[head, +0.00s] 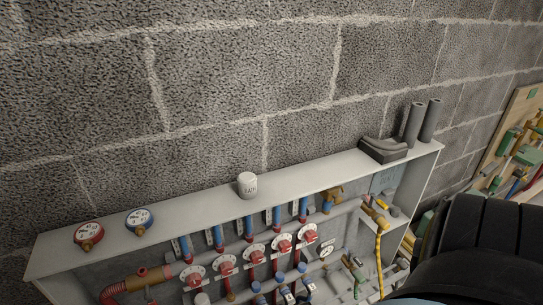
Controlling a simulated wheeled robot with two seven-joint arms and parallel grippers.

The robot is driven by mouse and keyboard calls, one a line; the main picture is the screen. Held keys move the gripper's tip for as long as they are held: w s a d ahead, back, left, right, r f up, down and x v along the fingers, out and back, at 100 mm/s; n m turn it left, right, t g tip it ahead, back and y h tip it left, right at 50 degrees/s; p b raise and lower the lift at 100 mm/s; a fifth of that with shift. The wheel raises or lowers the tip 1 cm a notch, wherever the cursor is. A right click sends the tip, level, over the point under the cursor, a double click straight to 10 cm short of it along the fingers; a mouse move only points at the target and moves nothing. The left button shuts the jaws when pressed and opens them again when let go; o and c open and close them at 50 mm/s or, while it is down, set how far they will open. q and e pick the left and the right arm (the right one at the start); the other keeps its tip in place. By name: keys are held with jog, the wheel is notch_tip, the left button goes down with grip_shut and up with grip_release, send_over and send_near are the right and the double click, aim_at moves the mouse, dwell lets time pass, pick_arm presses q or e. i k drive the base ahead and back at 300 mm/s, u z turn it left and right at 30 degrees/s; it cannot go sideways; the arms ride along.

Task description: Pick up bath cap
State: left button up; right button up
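A small white cap (247,184) with dark lettering stands upright on the flat white top of a shelf unit (187,215), near its middle. The lettering is too small to read for certain, but it is the only cap of this kind on the top. It stands clear, with nothing touching it. Neither of my grippers shows in the head view. A dark part of my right arm fills the lower right corner.
Red (88,232) and blue (139,219) gauges lie at the left of the top. Pipes and red valves (254,252) fill the unit below. A block wall (220,80) rises behind; a tool board (518,125) is at right.

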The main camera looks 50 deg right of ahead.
aim_at(247, 181)
jog(key=z, duration=1.35)
